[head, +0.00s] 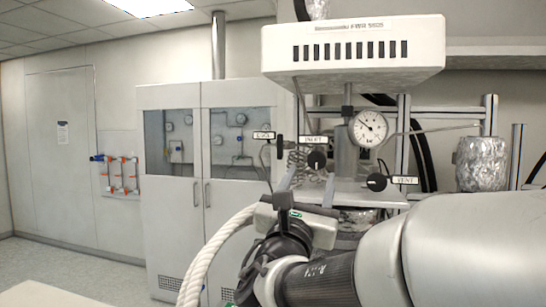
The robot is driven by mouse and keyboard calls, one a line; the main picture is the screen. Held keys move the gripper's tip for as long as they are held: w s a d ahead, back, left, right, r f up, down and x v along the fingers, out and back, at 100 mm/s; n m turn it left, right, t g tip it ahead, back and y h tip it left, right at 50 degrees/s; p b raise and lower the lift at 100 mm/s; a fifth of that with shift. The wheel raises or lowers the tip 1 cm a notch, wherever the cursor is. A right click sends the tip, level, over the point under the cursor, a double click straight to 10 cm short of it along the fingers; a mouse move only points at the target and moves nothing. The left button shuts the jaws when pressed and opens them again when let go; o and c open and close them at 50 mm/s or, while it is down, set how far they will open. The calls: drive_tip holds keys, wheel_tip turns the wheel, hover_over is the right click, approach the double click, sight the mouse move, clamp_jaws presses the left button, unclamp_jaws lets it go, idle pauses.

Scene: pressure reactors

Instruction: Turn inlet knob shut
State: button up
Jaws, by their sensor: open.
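The inlet knob (317,160) is a small round black knob with a light mark, just below the "INLET" label (313,140) on the reactor stand. My gripper (312,173) reaches up from the lower middle of the head view. Its two grey fingers are spread open, with nothing seen between them. In the picture the fingertips lie just below the knob, one toward each side. I cannot tell how far they are from it in depth. My wrist hides part of the stand below.
A black vent knob (376,182) with a "VENT" label sits to the lower right. Another black knob (280,147) is close on the left. A pressure gauge (369,128) and white overhead unit (352,55) are above. A foil-wrapped vessel (481,163) stands right.

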sight(316, 163)
drive_tip(key=p+x, duration=0.1)
drive_tip(key=x, duration=0.7)
drive_tip(key=shift+w+r, duration=0.1)
drive_tip(key=shift+w, duration=0.05)
drive_tip(key=c, duration=1.1)
